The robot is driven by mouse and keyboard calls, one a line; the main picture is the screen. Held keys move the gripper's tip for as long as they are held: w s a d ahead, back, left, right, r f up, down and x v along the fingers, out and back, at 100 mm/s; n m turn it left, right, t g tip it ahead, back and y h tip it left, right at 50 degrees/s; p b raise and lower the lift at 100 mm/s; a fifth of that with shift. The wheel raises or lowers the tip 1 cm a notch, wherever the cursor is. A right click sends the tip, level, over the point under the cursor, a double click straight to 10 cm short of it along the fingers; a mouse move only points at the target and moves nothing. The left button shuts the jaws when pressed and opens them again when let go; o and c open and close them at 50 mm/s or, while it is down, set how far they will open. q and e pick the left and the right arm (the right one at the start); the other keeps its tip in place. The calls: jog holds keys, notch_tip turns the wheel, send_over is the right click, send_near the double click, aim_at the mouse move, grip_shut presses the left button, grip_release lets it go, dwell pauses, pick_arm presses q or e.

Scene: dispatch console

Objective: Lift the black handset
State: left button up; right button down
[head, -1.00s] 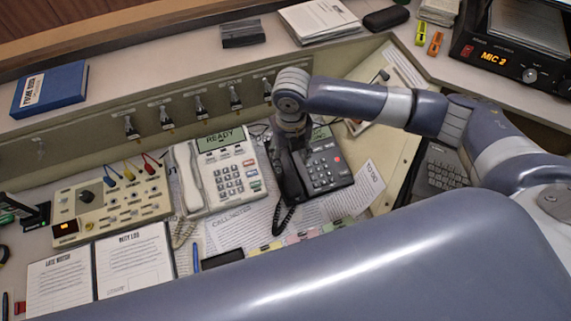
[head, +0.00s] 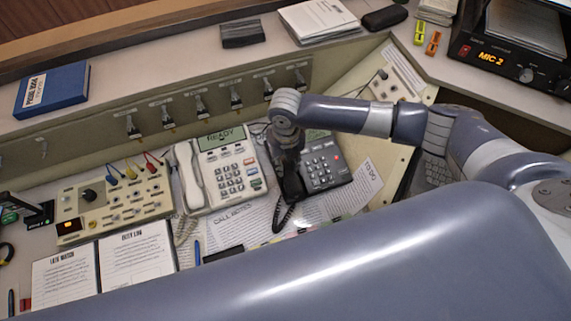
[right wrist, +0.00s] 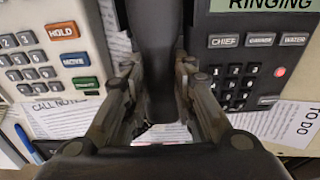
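The black handset (head: 291,184) is at the left side of the dark desk phone (head: 325,163), its coiled cord hanging from its near end. My right gripper (head: 288,150) points down over the handset and hides its upper part in the head view. In the right wrist view the handset (right wrist: 156,60) runs between the two fingers of my right gripper (right wrist: 156,40), which press close along both sides of it. I cannot tell whether the handset is clear of its cradle. The phone's display (right wrist: 262,8) reads RINGING. My left gripper is not in view.
A white phone (head: 221,170) with its own handset stands close on the left. A switch panel (head: 115,202) and paper logs (head: 136,256) lie further left. A call notes sheet (head: 232,226) lies in front.

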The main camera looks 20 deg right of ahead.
aim_at(283, 160)
dwell(0.3)
jog(key=shift+w+r, duration=0.1)
jog(key=shift+r, duration=0.4)
jog(key=shift+r+b, duration=0.6)
jog(key=shift+r, duration=0.35)
jog(key=shift+s+a+r, duration=0.25)
jog(key=shift+s+a, duration=0.25)
jog(key=shift+a, duration=0.05)
jog(key=s+a+r+b, duration=0.2)
jog(key=s+a+b, duration=0.1)
jog(key=s+a, duration=0.7)
jog(key=r+p, duration=0.2)
jog(key=a+r+p, duration=0.1)
jog(key=r+p, duration=0.1)
jog(key=p, duration=0.1)
jog(key=shift+w+r, duration=0.2)
jog(key=shift+r, duration=0.15)
